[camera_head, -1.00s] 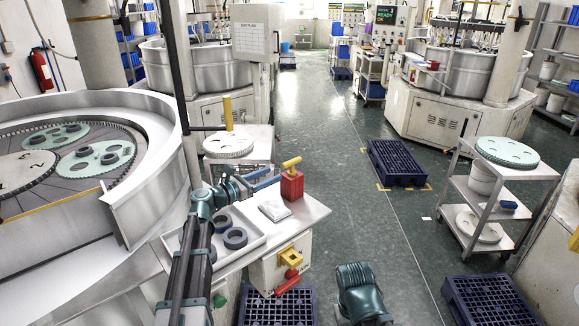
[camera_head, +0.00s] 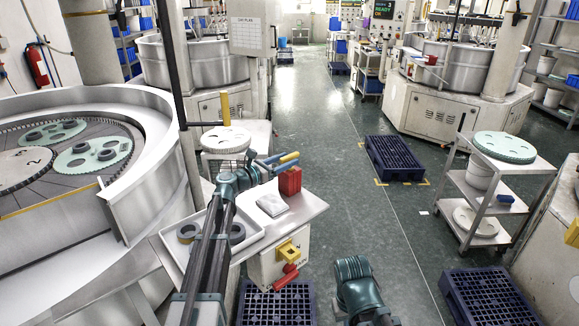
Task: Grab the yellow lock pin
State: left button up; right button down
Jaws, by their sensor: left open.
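The yellow lock pin (camera_head: 289,157) stands in the top of a red block (camera_head: 290,181) at the back right corner of a steel side table. Its upper bar shows; its lower part is hidden behind my left gripper. My left gripper (camera_head: 281,162) is open, and its blue fingers reach from the left to the pin, one at each side of it in the picture. I cannot tell whether they touch it. My right gripper is not in view.
The side table (camera_head: 303,205) holds a white packet (camera_head: 272,205) and a tray of dark rings (camera_head: 189,231). A disc stack with a yellow post (camera_head: 226,108) stands behind.

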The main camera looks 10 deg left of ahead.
aim_at(297, 152)
pick_arm(q)
jog(key=x, duration=0.5)
jog(key=shift+w+r, duration=0.15)
grip_shut()
